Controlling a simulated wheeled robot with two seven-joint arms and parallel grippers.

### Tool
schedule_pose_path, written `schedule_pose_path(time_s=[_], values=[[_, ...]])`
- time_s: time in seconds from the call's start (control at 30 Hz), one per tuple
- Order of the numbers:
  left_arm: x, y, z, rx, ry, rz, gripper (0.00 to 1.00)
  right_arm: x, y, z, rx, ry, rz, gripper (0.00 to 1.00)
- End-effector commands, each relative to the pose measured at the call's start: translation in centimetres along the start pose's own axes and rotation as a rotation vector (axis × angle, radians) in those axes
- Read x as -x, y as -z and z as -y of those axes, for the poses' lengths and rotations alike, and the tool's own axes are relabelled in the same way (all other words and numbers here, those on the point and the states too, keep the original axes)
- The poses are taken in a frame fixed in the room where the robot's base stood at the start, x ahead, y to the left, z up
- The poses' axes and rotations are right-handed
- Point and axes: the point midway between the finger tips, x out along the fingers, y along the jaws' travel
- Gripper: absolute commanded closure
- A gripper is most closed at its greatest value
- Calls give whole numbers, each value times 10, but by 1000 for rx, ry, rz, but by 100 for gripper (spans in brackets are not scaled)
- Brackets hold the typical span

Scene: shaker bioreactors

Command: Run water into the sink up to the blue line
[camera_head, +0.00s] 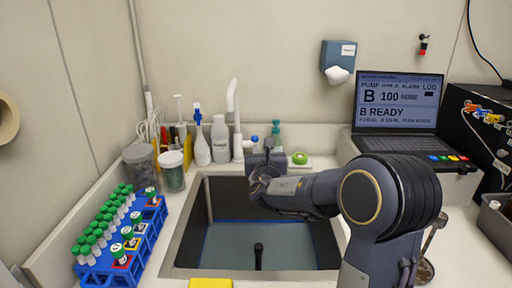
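The sink (185,240) is a dark basin with a metal rim, at the centre. A blue line (265,221) runs along its inner walls. A paler grey-blue surface fills the lower basin and appears to meet the line at the back; I cannot tell the exact water level. A white tap (237,125) with a curved top stands behind the sink; no stream of water is visible. My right arm reaches in from the lower right, and its gripper (262,176) is over the sink's back edge, near the tap's base. Its fingers are too small and dark to read. My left gripper is out of view.
A blue rack (145,235) of green-capped tubes stands left of the sink, with jars (172,172) behind it. Bottles (220,140) crowd the tap's left. A laptop (398,105) stands at back right. A black upright piece (258,254) rises in the basin.

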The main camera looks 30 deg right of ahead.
Motion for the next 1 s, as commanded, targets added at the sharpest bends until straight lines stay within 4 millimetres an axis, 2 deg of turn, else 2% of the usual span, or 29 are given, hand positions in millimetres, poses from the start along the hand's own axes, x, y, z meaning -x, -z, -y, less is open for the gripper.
schedule_pose_path(time_s=[0.03,0.13,0.27,0.63,0.8,1.0], values=[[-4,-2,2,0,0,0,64,-4,5,-10,58,-28,15,68],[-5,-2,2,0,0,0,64,-9,5,-20,124,-60,34,68],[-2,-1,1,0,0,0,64,-21,3,-22,138,-65,38,68],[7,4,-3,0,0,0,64,-75,2,-26,134,-64,36,68],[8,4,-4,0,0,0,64,-85,2,-26,132,-64,36,68],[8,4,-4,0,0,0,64,-86,2,-26,131,-65,36,68]])
